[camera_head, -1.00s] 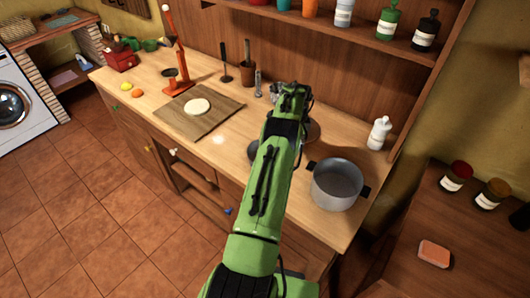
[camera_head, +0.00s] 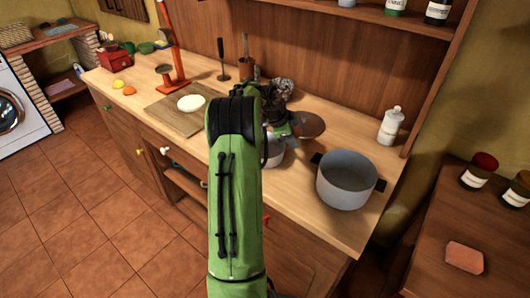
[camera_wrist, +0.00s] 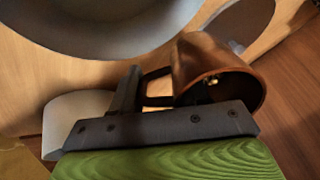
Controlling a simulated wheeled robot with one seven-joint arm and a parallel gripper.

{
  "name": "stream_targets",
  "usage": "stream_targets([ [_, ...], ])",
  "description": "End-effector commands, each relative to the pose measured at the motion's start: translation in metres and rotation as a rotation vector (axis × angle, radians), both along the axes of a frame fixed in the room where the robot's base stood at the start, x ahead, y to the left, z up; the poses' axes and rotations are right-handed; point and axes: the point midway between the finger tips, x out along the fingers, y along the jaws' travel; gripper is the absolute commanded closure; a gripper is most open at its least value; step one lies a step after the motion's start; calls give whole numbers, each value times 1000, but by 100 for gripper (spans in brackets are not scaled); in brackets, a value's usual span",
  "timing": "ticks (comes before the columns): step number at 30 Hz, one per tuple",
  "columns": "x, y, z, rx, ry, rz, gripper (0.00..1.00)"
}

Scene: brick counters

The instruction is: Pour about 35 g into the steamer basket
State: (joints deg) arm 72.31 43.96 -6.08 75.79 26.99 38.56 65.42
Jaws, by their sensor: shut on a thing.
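My gripper (camera_wrist: 140,95) is shut on the handle of a copper-brown cup (camera_wrist: 205,62) in the wrist view. The cup is tilted, its mouth facing the lower right, with a small yellowish bit visible inside. In the head view my green arm hides most of the gripper and the cup. I cannot clearly identify the steamer basket. A large grey pot (camera_head: 347,182) with black handles stands at the counter's right end. A smaller grey vessel (camera_head: 274,156) is partly hidden beside my arm, and a brown round disc (camera_head: 307,124) lies behind it.
A cutting board (camera_head: 172,118) with a pale round piece (camera_head: 190,103) lies left of my arm. A red stand (camera_head: 172,60) is behind it. A white bottle (camera_head: 391,126) stands at the back right, and a shelf runs above the counter (camera_head: 330,103).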

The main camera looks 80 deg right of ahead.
Motion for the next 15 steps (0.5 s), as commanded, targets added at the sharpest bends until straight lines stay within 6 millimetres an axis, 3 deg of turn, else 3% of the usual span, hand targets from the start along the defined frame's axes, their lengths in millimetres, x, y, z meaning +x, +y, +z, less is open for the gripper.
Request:
stream_targets([
  [15, 7, 7, 18, -195, 171, 3, 100],
])
